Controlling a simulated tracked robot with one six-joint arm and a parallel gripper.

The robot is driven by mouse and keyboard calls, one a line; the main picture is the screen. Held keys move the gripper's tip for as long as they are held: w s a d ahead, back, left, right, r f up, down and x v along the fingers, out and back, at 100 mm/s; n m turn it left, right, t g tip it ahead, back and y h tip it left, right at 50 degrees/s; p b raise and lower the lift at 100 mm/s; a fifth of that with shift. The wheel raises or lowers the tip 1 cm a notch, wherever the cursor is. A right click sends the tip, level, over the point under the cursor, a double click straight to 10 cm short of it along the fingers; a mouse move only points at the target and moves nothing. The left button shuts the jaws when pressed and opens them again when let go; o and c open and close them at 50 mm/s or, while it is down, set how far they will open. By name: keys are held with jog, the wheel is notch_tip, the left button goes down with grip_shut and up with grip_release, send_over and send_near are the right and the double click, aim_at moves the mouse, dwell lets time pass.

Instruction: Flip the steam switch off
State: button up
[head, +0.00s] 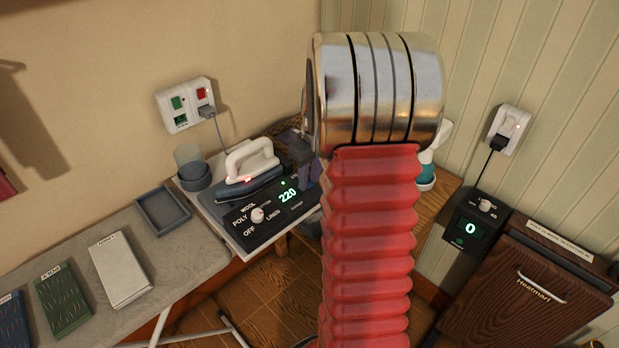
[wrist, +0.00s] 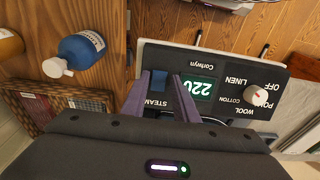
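The black ironing station panel (head: 275,214) has a lit display reading 220 and a white dial. In the wrist view, the panel (wrist: 216,72) carries a STEAM label beside a small blue steam switch (wrist: 159,84). My gripper (wrist: 163,76) has its two purple fingers apart, one on each side of the switch, with nothing held. I cannot tell whether the fingers touch the panel or which way the switch is tipped. In the head view, my gripper (head: 309,162) is at the panel's right end, partly behind my arm, which hides the switch.
A white iron (head: 250,165) rests behind the panel, with a grey cup (head: 193,172) to its left. A blue bottle (wrist: 82,50) stands on wood left of my fingers in the wrist view. A wall outlet (head: 186,104) is behind.

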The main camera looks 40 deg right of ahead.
notch_tip(320, 180, up, 14)
jog(key=s, duration=0.2)
jog(key=shift+f, duration=0.2)
dwell(0.4)
jog(key=shift+w, duration=0.1)
dwell(0.5)
jog(key=s+a+t, duration=0.1)
jog(key=s+a, duration=0.4)
jog(key=a, duration=0.5)
jog(key=s+a+t, duration=0.1)
jog(key=s+a, duration=0.3)
jog(key=a, duration=0.6)
jog(key=s+a+t, duration=0.2)
jog(key=s+a, duration=0.3)
jog(key=a, duration=0.6)
jog(key=shift+s+r, duration=0.35)
jog(key=shift+r, duration=0.05)
